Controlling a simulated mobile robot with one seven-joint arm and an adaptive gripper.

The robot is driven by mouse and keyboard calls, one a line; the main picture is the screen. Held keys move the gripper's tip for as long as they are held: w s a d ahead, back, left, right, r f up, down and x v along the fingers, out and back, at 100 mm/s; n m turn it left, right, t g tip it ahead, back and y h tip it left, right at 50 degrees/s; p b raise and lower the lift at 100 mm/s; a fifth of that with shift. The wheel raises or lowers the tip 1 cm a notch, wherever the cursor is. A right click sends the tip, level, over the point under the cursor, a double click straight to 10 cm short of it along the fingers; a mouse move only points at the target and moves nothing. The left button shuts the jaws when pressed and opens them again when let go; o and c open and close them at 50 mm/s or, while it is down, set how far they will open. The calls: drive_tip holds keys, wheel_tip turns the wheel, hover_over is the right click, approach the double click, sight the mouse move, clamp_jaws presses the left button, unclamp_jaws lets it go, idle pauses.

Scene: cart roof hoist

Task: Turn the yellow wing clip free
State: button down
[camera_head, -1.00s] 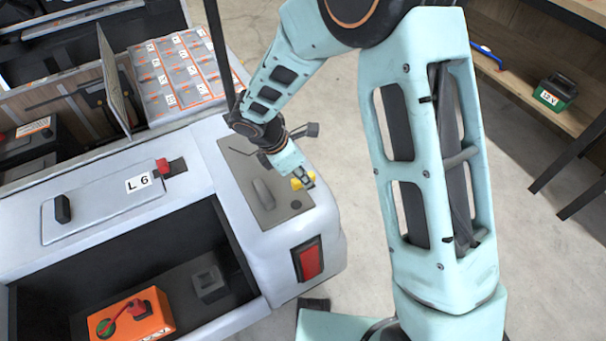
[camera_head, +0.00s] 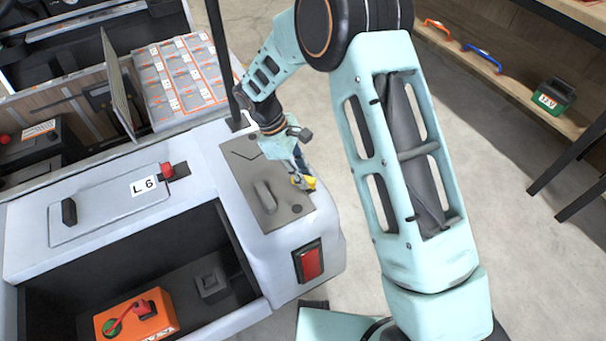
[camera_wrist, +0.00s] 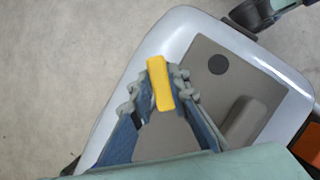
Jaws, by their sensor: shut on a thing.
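The yellow wing clip (camera_head: 304,183) sits at the right edge of the grey panel (camera_head: 242,166) on top of the white cart body. My gripper (camera_head: 299,179) comes down on it from above, at the panel's right side. In the wrist view the clip (camera_wrist: 159,84) shows as a yellow bar between the two fingertips of my gripper (camera_wrist: 160,90). The fingers are shut on it. The clip's underside and its seat are hidden.
A raised grey handle (camera_head: 265,196) stands on the panel beside my gripper, with a dark round spot (camera_head: 297,209) near the front corner. A black post (camera_head: 219,60) rises behind. The cart's open bay holds an orange box (camera_head: 136,317). Open floor lies right of the cart.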

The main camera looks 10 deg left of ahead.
drive_tip(key=m, duration=0.1)
drive_tip(key=m+g, duration=0.1)
drive_tip(key=m, duration=0.2)
drive_tip(key=shift+w+d+m+g+y+p, duration=0.15)
drive_tip(key=shift+w+m+g+y+p, duration=0.15)
drive_tip(key=shift+p, duration=0.1)
drive_tip(key=shift+w+d+m+g+y, duration=0.15)
drive_tip(key=shift+m+g+y, duration=0.15)
drive_tip(key=shift+m, duration=0.7)
drive_tip(key=shift+w+d+m+g+y, duration=0.1)
drive_tip(key=shift+m+g+y, duration=0.15)
drive_tip(key=shift+m, duration=0.75)
drive_tip(key=c, duration=1.8)
unclamp_jaws()
drive_tip(key=shift+c, duration=0.2)
drive_tip(key=v, duration=1.2)
